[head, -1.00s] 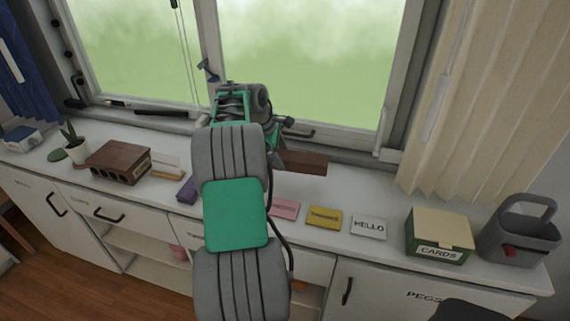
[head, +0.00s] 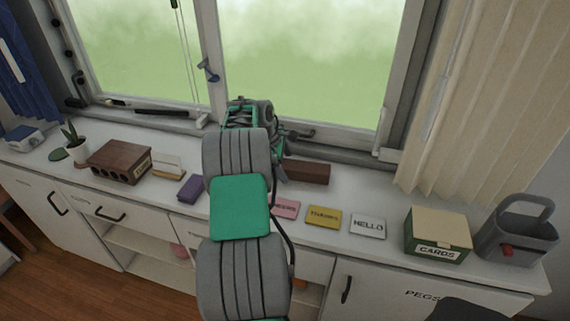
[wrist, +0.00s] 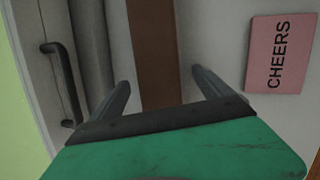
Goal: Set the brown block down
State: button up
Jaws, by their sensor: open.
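The brown block (head: 307,173) is a long dark-brown bar on the white countertop (head: 385,200), near the window sill, in the head view. In the wrist view the brown block (wrist: 154,50) runs up the picture between the fingers of my gripper (wrist: 160,84). The fingers are spread, with a visible gap on each side of the block. The block looks to be resting on the counter. In the head view my arm hides the block's left end and most of the gripper.
A pink CHEERS card (wrist: 280,54), a yellow card (head: 323,217) and a white HELLO card (head: 368,227) lie in front. A green CARDS box (head: 438,236) and a grey caddy (head: 517,235) stand right. A window handle (wrist: 64,80) is close to the gripper's left.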

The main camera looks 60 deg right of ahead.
jog(key=v, duration=1.2)
jog(key=w+a+r+t, duration=0.2)
jog(key=w+a, duration=0.4)
jog(key=a, duration=0.3)
jog(key=w+a+r+t, duration=0.1)
jog(key=w+a+r, duration=0.2)
jog(key=w+a, duration=0.45)
jog(key=s+a+f+m+t+y, duration=0.1)
jog(key=s+a, duration=0.1)
jog(key=a, duration=1)
jog(key=s+a+f+m+t+y, duration=0.1)
jog(key=s+a+f, duration=0.1)
jog(key=a, duration=1)
jog(key=s+a+f+m+t+y, duration=0.1)
jog(key=s+a, duration=0.3)
jog(key=a, duration=0.8)
jog(key=shift+s+a+f+y, duration=0.25)
jog(key=shift+a+f+y, duration=0.15)
jog(key=shift+f, duration=0.25)
jog(key=shift+d, duration=0.1)
